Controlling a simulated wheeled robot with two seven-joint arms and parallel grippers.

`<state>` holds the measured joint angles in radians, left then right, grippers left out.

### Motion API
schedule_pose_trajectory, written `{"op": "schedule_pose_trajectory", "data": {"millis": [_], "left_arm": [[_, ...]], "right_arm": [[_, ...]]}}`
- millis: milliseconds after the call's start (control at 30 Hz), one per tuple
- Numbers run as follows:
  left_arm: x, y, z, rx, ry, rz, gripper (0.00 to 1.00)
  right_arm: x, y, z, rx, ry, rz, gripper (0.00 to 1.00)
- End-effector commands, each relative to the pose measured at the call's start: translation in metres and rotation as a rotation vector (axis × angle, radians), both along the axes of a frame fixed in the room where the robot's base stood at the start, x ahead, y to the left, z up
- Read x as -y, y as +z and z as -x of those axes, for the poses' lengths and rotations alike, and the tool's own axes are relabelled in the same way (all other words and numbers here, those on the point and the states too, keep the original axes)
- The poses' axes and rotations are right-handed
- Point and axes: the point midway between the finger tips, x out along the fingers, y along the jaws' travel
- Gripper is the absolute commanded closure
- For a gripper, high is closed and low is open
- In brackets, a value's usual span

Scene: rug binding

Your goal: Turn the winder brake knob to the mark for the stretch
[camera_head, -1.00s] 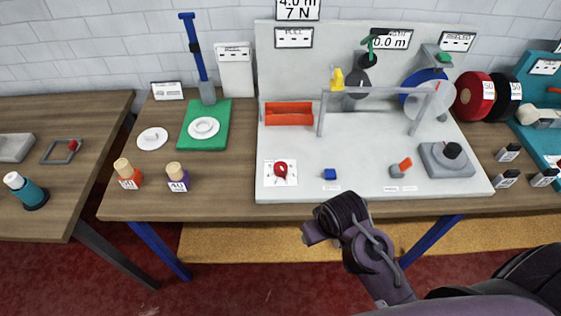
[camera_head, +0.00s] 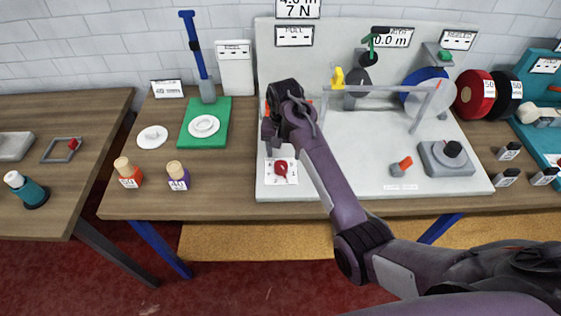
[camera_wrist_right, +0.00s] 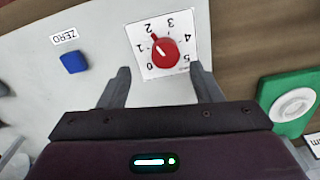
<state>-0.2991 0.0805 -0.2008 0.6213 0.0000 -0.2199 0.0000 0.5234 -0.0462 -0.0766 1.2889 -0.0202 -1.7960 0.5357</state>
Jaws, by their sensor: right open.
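The red brake knob (camera_head: 281,168) sits on a white dial card (camera_head: 291,178) at the front left of the pale winder board. In the right wrist view the knob (camera_wrist_right: 165,53) has its pointer towards the upper left, at about the 2. The card's numbers ring the knob. My right gripper (camera_head: 268,143) is above the board, just behind the knob in the head view. In the wrist view its two fingers (camera_wrist_right: 161,80) are apart and empty, with the knob beyond their tips, not between them. My left gripper is not in view.
A sign (camera_head: 298,9) above the board is partly cut off; its lower line reads 7 N. A blue block (camera_wrist_right: 74,62) marked ZERO lies beside the dial card. A grey frame (camera_head: 390,90) stands on the board. A green mat (camera_head: 187,137) lies to the left.

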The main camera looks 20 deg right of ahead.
Motion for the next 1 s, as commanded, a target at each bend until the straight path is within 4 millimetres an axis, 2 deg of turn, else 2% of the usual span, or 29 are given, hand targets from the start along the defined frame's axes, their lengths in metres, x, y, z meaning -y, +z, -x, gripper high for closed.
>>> {"op": "schedule_pose_trajectory", "data": {"millis": [33,167,267,600,800,1000], "left_arm": [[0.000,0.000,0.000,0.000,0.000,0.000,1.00],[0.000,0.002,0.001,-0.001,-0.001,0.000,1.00],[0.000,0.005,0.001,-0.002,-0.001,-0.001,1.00],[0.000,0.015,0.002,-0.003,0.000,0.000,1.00],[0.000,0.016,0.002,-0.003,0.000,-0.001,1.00],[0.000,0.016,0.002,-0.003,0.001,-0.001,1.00]], "right_arm": [[-0.002,0.005,-0.007,-0.007,-0.012,-0.001,0.41],[-0.004,0.006,-0.013,-0.021,-0.029,-0.001,0.41],[-0.004,-0.004,-0.012,-0.024,-0.030,-0.001,0.41],[-0.004,-0.056,-0.012,-0.021,-0.029,-0.001,0.41],[-0.004,-0.068,-0.013,-0.018,-0.028,-0.002,0.41],[-0.004,-0.069,-0.012,-0.018,-0.028,-0.002,0.41]]}}
